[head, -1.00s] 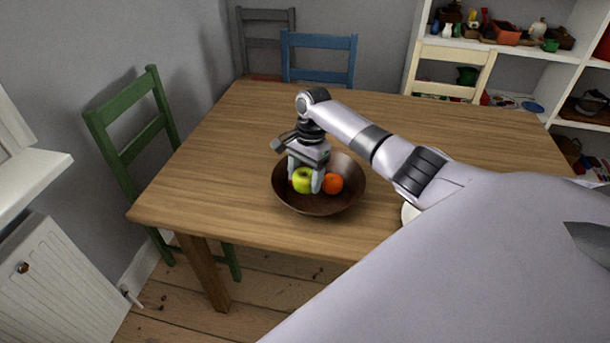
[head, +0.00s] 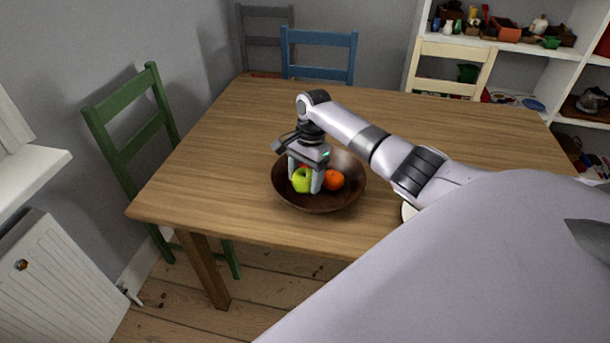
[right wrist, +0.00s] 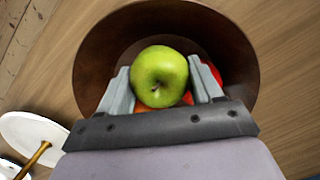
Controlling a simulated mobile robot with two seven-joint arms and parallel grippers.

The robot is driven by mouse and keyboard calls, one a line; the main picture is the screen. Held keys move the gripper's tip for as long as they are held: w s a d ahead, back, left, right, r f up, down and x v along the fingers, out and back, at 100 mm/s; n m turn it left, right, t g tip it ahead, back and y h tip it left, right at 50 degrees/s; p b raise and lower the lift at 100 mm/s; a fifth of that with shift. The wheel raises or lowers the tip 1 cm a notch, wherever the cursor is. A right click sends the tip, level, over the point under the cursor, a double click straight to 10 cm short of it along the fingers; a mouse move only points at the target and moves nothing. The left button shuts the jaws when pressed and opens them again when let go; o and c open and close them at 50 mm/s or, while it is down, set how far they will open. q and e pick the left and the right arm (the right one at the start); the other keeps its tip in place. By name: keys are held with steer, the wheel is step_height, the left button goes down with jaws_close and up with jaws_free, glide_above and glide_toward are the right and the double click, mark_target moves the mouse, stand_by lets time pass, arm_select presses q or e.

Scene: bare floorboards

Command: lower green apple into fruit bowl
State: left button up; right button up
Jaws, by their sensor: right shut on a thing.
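The green apple (head: 302,180) is between the fingers of my right gripper (head: 305,182), which is shut on it. In the right wrist view the apple (right wrist: 160,76) sits between the two grey fingertips, stem end showing. The dark brown fruit bowl (head: 320,206) stands on the table, and the apple is inside its rim outline. The bowl also fills the top of the right wrist view (right wrist: 95,60). Whether the apple touches the bowl or the fruit below it cannot be told. My left gripper is not in view.
An orange (head: 333,180) lies in the bowl, right of the gripper. Red fruit (right wrist: 214,74) shows partly behind a finger. The wooden table (head: 220,150) is clear left of the bowl. Chairs stand around it.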

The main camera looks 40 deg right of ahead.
mark_target(306, 173)
steer(key=o, duration=1.2)
steer(key=shift+c, duration=0.2)
steer(key=r, duration=0.4)
steer(key=d+r, duration=0.1)
steer(key=r, duration=0.2)
steer(key=shift+w, duration=0.1)
